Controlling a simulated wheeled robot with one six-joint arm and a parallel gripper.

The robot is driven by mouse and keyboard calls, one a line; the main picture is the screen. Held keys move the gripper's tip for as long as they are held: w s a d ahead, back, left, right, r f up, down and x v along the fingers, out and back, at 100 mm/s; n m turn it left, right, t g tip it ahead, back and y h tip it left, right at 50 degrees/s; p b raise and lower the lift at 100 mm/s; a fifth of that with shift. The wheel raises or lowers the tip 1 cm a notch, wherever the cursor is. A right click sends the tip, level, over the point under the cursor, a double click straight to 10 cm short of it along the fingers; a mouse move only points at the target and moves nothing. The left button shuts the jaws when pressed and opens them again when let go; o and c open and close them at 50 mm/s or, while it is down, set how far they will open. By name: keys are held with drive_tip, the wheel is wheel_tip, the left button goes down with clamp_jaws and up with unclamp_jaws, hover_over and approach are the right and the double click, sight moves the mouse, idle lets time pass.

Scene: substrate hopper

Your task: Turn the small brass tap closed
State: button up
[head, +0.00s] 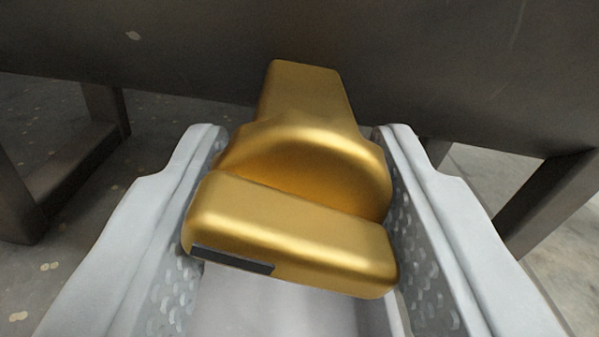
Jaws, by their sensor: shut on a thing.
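The small brass tap (293,230) is in the middle of the head view. Its block-shaped handle lies tilted in the picture, the left end higher than the right, with a dark strip on its lower left edge. Behind it are a rounded brass body (305,160) and a narrower brass stem (302,88) that meets the dark surface behind. My gripper (292,150) has its two pale grey fingers on either side of the tap and is shut on the handle. The inner finger pads are partly hidden by the handle.
A dark metal hopper wall (440,60) fills the top of the view behind the tap. Dark metal legs stand at the left (60,165) and right (550,200). A speckled grey floor (50,270) shows below.

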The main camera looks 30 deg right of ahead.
drive_tip(key=shift+a+m, duration=0.15)
drive_tip(key=shift+m, duration=2.05)
drive_tip(key=o, duration=0.9)
drive_tip(key=shift+o, duration=0.2)
drive_tip(key=v, duration=1.7)
drive_tip(key=shift+s, duration=0.15)
drive_tip(key=shift+c, duration=0.2)
